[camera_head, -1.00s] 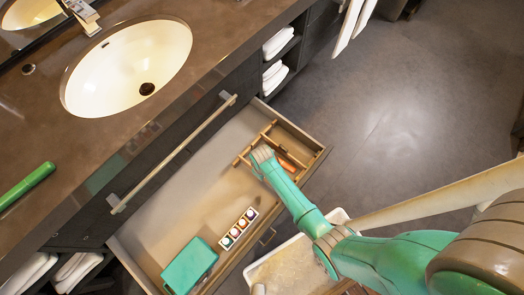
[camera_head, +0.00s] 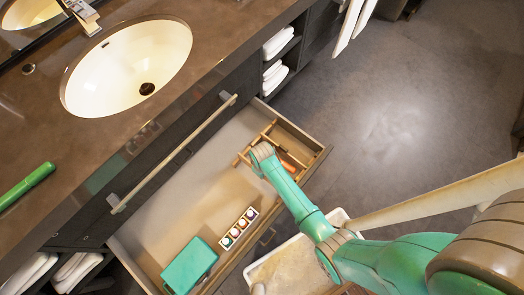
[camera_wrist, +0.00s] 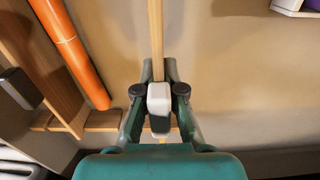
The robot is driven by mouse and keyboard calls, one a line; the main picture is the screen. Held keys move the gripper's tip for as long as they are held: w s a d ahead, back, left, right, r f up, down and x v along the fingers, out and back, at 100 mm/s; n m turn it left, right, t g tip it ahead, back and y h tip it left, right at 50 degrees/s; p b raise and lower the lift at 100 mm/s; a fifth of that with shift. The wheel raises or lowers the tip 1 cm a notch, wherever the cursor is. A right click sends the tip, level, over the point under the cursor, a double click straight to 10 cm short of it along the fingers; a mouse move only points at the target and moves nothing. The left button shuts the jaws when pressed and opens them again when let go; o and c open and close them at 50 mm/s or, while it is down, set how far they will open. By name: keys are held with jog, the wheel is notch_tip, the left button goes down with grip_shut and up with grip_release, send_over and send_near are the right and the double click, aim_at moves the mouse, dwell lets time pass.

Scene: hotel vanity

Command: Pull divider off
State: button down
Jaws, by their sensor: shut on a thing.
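The divider is a thin light-wood strip (camera_wrist: 155,30) in the wrist view, running up from between my fingers. My gripper (camera_wrist: 159,92) is shut on it, with a finger on each side. In the head view the divider (camera_head: 267,130) lies near the right end of the open drawer (camera_head: 205,185). There my wrist hides the fingers and part of the strip. I cannot tell whether the divider is free of the drawer floor.
An orange stick (camera_wrist: 75,50) lies beside wooden slats left of my gripper. The counter with the sink (camera_head: 125,70) is alongside. The drawer floor between is clear.

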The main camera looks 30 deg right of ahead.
jog(key=shift+r, duration=0.85)
jog(key=shift+r, duration=0.35)
jog(key=shift+r, duration=1.4)
notch_tip(320, 180, up, 11)
jog(key=shift+r, duration=0.2)
dwell(1.0)
